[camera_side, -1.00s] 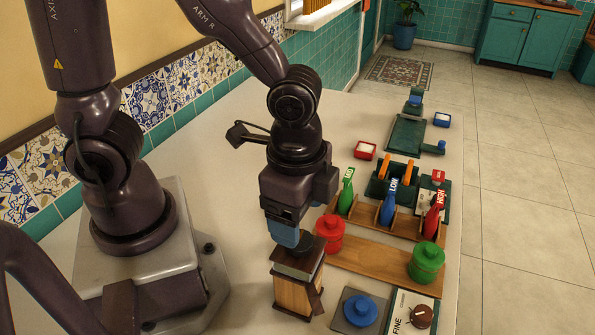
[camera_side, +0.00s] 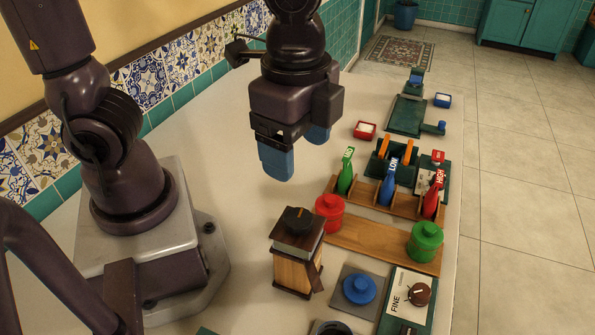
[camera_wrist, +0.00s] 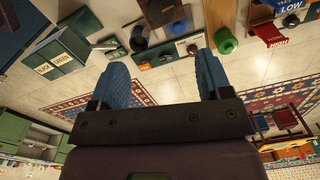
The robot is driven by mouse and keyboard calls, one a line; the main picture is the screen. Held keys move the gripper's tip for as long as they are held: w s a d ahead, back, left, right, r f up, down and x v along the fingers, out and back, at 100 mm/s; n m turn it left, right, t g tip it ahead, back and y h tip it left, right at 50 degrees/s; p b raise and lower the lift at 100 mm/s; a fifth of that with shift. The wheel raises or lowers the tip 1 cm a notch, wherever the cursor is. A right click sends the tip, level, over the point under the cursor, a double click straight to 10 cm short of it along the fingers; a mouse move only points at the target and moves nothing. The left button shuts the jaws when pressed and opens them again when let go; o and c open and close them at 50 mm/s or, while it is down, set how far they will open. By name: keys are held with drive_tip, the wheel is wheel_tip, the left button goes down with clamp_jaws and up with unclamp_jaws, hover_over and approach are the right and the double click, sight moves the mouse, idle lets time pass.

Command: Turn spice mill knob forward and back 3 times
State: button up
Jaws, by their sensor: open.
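The spice mill (camera_side: 292,270) is a wooden box with a dark top, standing upright on the pale table in the side view. A black knob (camera_side: 298,218) with a small orange mark sits on its top. My gripper (camera_side: 298,158) has two blue fingers and is above the mill, apart from the knob. The fingers are spread and empty; the wrist view also shows the gripper (camera_wrist: 162,65) open with nothing between the fingertips. A panel marked FINE (camera_side: 398,285) with a brown knob (camera_side: 419,293) lies to the right of the mill.
A red pot (camera_side: 329,212) stands close behind the mill. A green pot (camera_side: 426,242) and a blue round knob (camera_side: 359,289) on a grey plate are to the right. Green, blue and red levers (camera_side: 388,187) stand in a wooden rack behind.

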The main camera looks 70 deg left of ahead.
sight(298, 217)
drive_tip(key=f+m, duration=0.2)
drive_tip(key=f, duration=0.2)
drive_tip(key=f+m, duration=0.2)
drive_tip(key=f, duration=0.2)
drive_tip(key=f+m, duration=0.1)
drive_tip(key=f, duration=0.4)
drive_tip(key=shift+w+a+m, duration=0.2)
drive_tip(key=shift+a+m, duration=0.15)
drive_tip(key=shift+m, duration=0.05)
drive_tip(key=c, duration=0.9)
